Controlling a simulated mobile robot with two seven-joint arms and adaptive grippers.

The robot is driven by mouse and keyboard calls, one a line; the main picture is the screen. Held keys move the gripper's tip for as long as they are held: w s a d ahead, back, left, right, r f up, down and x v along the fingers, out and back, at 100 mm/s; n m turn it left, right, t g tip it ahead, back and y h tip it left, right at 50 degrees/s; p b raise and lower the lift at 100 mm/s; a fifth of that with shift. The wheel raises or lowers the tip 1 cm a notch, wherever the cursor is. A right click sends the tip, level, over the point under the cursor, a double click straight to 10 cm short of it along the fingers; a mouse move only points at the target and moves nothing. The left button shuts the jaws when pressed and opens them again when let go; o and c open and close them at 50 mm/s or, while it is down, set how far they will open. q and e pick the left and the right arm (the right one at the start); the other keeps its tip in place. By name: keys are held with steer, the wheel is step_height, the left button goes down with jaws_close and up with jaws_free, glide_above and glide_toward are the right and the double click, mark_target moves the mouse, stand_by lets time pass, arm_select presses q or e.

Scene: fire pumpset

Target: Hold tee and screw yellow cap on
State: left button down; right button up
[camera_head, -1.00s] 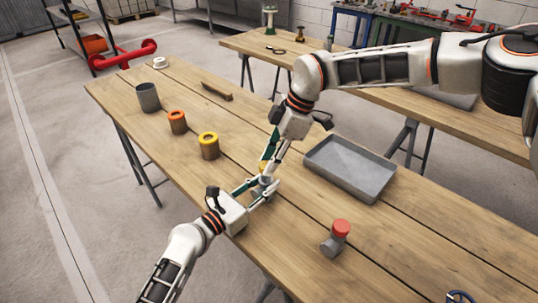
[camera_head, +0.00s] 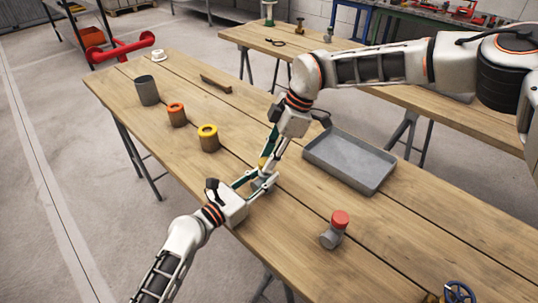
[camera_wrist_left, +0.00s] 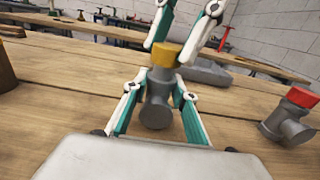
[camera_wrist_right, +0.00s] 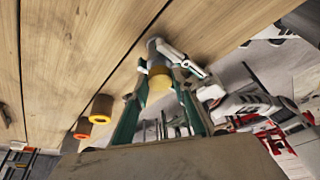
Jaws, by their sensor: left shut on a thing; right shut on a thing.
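A grey tee (camera_wrist_left: 157,105) stands upright in the left wrist view, between the fingers of my left gripper (camera_wrist_left: 157,98). The left gripper is shut on it, just above the table. A yellow cap (camera_wrist_left: 166,54) sits at the tee's top opening, apparently in line with it; how far it is threaded cannot be told. My right gripper (camera_head: 264,166) comes down from above and is shut on the cap. In the right wrist view the cap (camera_wrist_right: 160,82) is between the right fingers, with the grey tee beyond it. In the head view the fingers mostly hide both parts.
A grey tray (camera_head: 350,160) lies right of the grippers. A red-capped grey tee (camera_head: 334,230) stands nearer the front. Left are a yellow-topped cylinder (camera_head: 208,138), an orange-topped one (camera_head: 176,114) and a grey cup (camera_head: 147,90). A blue-handled valve (camera_head: 458,295) is at bottom right.

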steer(key=shift+f, duration=0.6)
stand_by(0.5)
steer(key=shift+s+m+t, duration=0.1)
steer(key=shift+m+t, duration=0.5)
steer(key=shift+m, duration=1.1)
steer(key=o, duration=1)
steer(key=shift+r, duration=0.15)
